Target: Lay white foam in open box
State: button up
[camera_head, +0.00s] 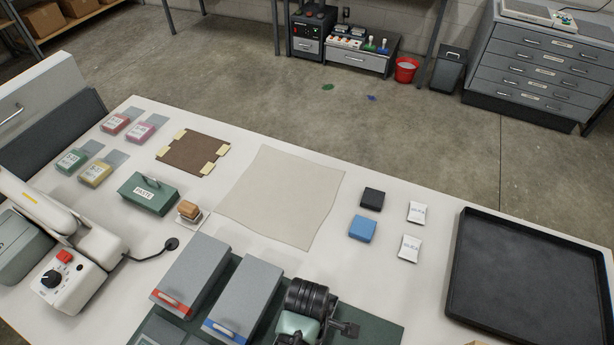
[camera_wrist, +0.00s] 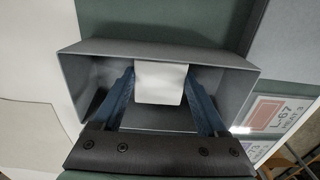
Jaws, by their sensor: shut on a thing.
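The white foam (camera_wrist: 161,88) is a small pale block in the wrist view. My gripper (camera_wrist: 160,74) is shut on it, with one blue finger at each side. The open box (camera_wrist: 95,54) is grey, with thin walls around the foam and fingertips. The foam is at the box's opening, near the far wall; I cannot tell whether it touches the floor of the box. The gripper's dark palm covers the near side of the box. The gripper's fingers and the foam do not show in the head view.
Two grey boxes (camera_head: 193,273) with red and blue labels lie on a green mat (camera_head: 378,334). A pale sheet (camera_head: 285,195), a blue block (camera_head: 362,228), a black block (camera_head: 372,197) and a black tray (camera_head: 530,280) lie on the table. A label (camera_wrist: 275,112) is right of the open box.

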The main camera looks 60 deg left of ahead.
jog(key=shift+f, duration=0.15)
jog(key=o, duration=1.2)
